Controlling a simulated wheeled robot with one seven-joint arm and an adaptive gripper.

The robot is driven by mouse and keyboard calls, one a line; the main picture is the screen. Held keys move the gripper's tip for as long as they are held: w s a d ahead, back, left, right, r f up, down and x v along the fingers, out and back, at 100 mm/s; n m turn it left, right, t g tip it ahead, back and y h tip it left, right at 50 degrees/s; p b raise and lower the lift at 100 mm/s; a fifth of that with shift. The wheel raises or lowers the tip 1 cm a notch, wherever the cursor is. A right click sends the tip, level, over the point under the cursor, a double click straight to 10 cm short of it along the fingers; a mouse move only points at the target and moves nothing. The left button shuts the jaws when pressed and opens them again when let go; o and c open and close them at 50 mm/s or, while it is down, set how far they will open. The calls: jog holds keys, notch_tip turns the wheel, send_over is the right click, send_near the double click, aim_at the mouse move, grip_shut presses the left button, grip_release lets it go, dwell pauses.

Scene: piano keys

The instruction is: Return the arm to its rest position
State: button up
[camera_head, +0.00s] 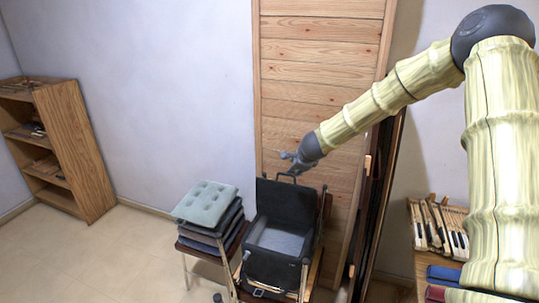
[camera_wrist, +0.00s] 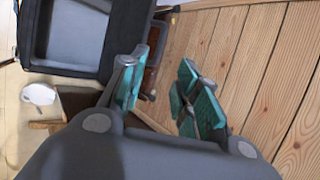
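My arm (camera_head: 380,103) reaches from the upper right of the head view towards the middle, over the area of a black case. My gripper (camera_head: 291,164) is at its end, small in the head view, in front of the wooden panel and above the case. In the wrist view my gripper (camera_wrist: 160,88) shows two teal-padded fingers set apart with a gap between them. Nothing is held between them. The wooden panel shows behind the fingers.
The open black case (camera_head: 283,205) stands on a chair or stand below my gripper. A stack of cushions (camera_head: 205,205) is to its left. A shelf (camera_head: 75,150) stands at far left. Piano keys (camera_head: 440,225) lie on a shelf at right. The floor (camera_head: 110,250) at left is clear.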

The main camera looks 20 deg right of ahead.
jog(key=shift+f, duration=0.1)
jog(key=s+a+f+n+g, duration=0.2)
jog(key=s+a+f+n, duration=0.45)
jog(key=s+f, duration=0.55)
jog(key=s+a+f+n+g, duration=0.2)
jog(key=s+a+f+n, duration=0.45)
jog(key=s+f, duration=0.55)
jog(key=s+a+f+n+g, duration=0.1)
jog(key=s+a+f+n, duration=0.25)
jog(key=s, duration=0.65)
jog(key=s+a+f+n+g+y, duration=0.1)
jog(key=s+a+f+n+g, duration=0.2)
jog(key=s, duration=0.8)
jog(key=s+a+f+n, duration=0.4)
jog(key=s+f+n, duration=0.1)
jog(key=s, duration=0.5)
notch_tip(320, 180, down, 11)
jog(key=b, duration=1.1)
jog(key=shift+s, duration=0.2)
jog(key=shift+d, duration=0.1)
